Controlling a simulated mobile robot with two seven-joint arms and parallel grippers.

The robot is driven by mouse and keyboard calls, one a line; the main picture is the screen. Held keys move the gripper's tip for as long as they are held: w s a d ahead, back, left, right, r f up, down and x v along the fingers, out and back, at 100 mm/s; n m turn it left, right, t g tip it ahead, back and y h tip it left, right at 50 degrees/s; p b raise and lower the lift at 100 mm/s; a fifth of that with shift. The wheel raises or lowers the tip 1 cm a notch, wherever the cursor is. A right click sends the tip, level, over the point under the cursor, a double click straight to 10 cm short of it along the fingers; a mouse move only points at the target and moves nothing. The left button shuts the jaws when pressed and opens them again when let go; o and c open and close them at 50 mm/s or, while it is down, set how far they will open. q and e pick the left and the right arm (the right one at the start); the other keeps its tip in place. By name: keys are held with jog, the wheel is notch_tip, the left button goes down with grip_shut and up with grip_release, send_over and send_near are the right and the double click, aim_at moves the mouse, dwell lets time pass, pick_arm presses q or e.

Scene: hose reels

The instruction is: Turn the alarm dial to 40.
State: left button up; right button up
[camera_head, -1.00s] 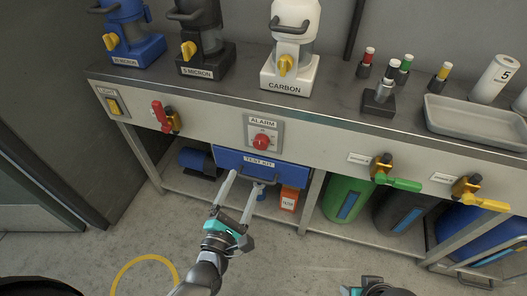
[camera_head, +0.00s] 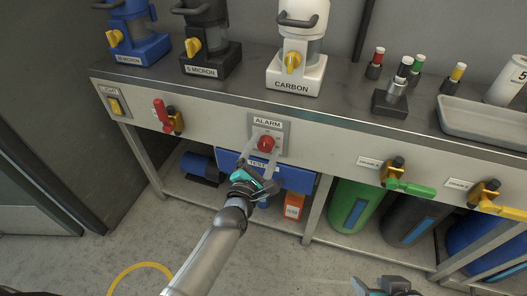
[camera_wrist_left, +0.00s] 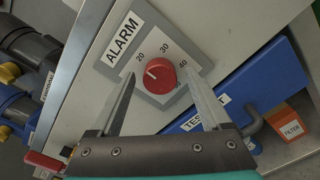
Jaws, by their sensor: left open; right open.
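The alarm dial (camera_head: 265,143) is a round red knob on a pale plate under an ALARM label on the bench's front panel. In the left wrist view the dial (camera_wrist_left: 161,76) shows numbers 20, 30 and 40 around it; a small pale mark on the knob lies on its left, near the 20 side. My left gripper (camera_head: 266,146) is open, its fingers on either side of the dial; in the wrist view I see gaps between fingers and knob, and contact cannot be told. My right gripper (camera_head: 384,286) is open at the bottom edge, only partly in view.
A blue test kit drawer (camera_head: 290,179) is just below the dial, with an orange filter box (camera_head: 293,206) under it. A red-handled valve (camera_head: 162,114) is left, a green-handled valve (camera_head: 408,188) right. Filter housings, including CARBON (camera_head: 294,75), stand on the bench above.

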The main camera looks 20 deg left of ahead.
pick_arm(q)
jog(key=shift+w, duration=0.1)
jog(key=shift+c, duration=0.3)
grip_shut()
dwell(0.4)
